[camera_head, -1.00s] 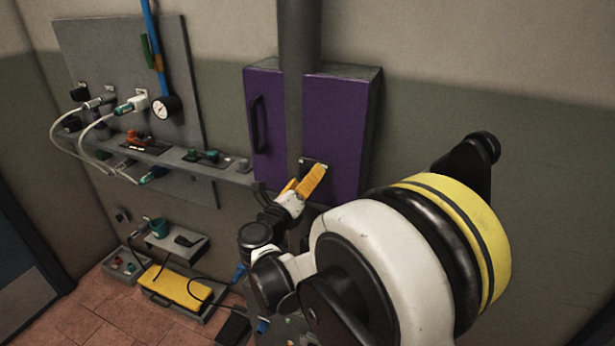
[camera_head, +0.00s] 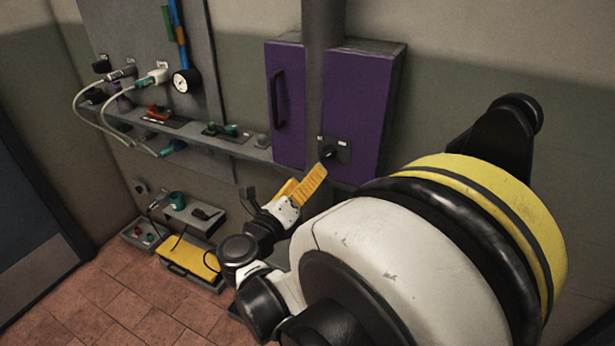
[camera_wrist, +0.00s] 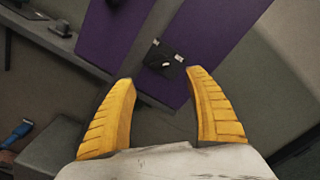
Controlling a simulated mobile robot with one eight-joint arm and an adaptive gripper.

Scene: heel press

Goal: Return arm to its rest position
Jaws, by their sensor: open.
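My gripper (camera_head: 300,186) has yellow ridged fingers and sits just below and in front of the purple cabinet (camera_head: 357,105) in the head view. In the wrist view my gripper (camera_wrist: 163,100) has its two fingers spread wide with nothing between them. The small dark plate with a knob (camera_head: 334,151) on the cabinet's lower front is clear of the fingers. That plate also shows beyond the fingertips in the wrist view (camera_wrist: 164,60). My white, black and yellow arm fills the lower right of the head view.
A yellow case (camera_head: 190,258) and a control box (camera_head: 140,235) sit low by the wall. Open tiled floor (camera_head: 120,305) lies at lower left.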

